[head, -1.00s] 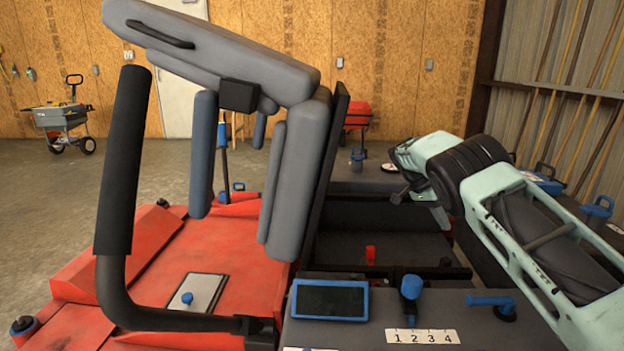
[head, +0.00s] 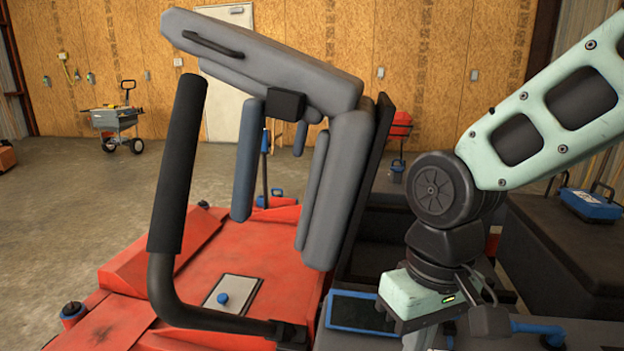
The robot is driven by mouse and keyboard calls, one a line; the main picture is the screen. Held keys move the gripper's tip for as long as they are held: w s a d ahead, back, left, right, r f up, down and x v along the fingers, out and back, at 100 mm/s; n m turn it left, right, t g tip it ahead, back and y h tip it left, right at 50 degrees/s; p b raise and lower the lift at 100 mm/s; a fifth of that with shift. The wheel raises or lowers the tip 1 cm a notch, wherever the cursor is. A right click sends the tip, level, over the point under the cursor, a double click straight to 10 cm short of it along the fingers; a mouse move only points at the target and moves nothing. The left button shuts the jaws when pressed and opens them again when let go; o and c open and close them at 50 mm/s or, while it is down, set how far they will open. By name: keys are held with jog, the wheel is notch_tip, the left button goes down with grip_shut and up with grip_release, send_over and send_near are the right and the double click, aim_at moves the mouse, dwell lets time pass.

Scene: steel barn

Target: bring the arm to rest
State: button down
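My pale green arm reaches in from the right edge of the head view and bends at a dark joint. My gripper (head: 430,338) is at the lower right, pointing down below the pale green wrist housing, which has a small lit strip. It is just right of a blue-framed dark screen (head: 358,312) and covers part of it. The fingertips are cut off by the bottom edge, so I cannot tell whether it is open or whether it holds anything.
A red mower (head: 235,262) with a tipped-up grey seat (head: 262,62) and a black lap bar (head: 180,165) stands left of my arm. A blue handle (head: 540,328) is right of my gripper. A grey cart (head: 120,118) is far back; open floor lies at left.

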jog(key=s+d+f+n, duration=0.2)
jog(key=s+n, duration=0.2)
jog(key=s, duration=0.5)
notch_tip(320, 180, up, 26)
jog(key=p, duration=2.5)
jog(key=shift+w+a+f+m+t, duration=0.15)
jog(key=shift+w+a+m+t, duration=0.1)
jog(key=shift+w+m+t, duration=0.05)
